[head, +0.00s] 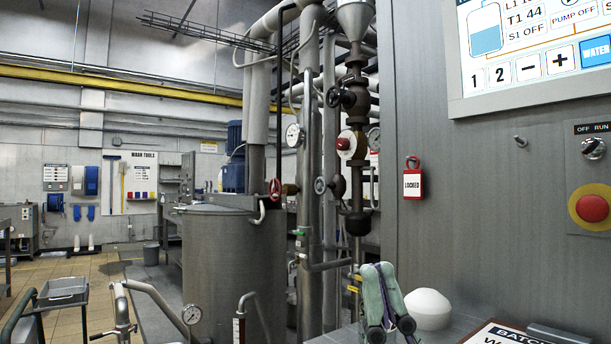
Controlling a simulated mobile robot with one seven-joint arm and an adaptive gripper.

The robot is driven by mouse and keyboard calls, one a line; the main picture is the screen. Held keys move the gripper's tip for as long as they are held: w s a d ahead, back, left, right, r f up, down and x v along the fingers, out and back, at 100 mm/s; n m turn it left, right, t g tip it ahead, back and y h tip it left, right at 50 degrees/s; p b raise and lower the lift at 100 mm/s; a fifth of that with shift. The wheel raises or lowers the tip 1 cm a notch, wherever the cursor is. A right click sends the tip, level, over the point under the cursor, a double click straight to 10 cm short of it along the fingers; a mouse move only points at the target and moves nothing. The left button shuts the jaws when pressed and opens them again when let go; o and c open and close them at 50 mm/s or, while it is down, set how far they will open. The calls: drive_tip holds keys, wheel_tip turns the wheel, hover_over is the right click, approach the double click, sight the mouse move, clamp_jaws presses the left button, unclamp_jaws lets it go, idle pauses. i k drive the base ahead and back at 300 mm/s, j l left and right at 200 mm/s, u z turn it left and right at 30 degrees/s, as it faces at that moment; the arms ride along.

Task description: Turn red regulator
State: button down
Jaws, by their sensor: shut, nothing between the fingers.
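A red handwheel (275,190) sits on a pipe fitting beside the large grey vessel, left of centre. A red round knob (352,143) sits on a pale disc-shaped body on the dark vertical pipe stack. I cannot tell for sure which of these is the regulator. My gripper (378,267) is at the lower right of centre, with its green fingers pointing up. It is shut and empty. In the picture it is below both red parts and apart from them; depth is hard to judge.
A grey panel wall with a screen (540,40), a red LOCKED tag (412,182) and a red stop button (591,208) fills the right. A white dome (428,308) and a clipboard (495,335) are close to my gripper. Pipes and gauges crowd the middle.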

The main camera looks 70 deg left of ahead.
sight(341, 144)
drive_tip(key=j+u, duration=0.8)
drive_tip(key=i+j+u, duration=0.1)
drive_tip(key=j+u, duration=0.15)
drive_tip(key=u, duration=0.15)
drive_tip(key=i+j+u, duration=0.15)
drive_tip(key=j+u, duration=0.25)
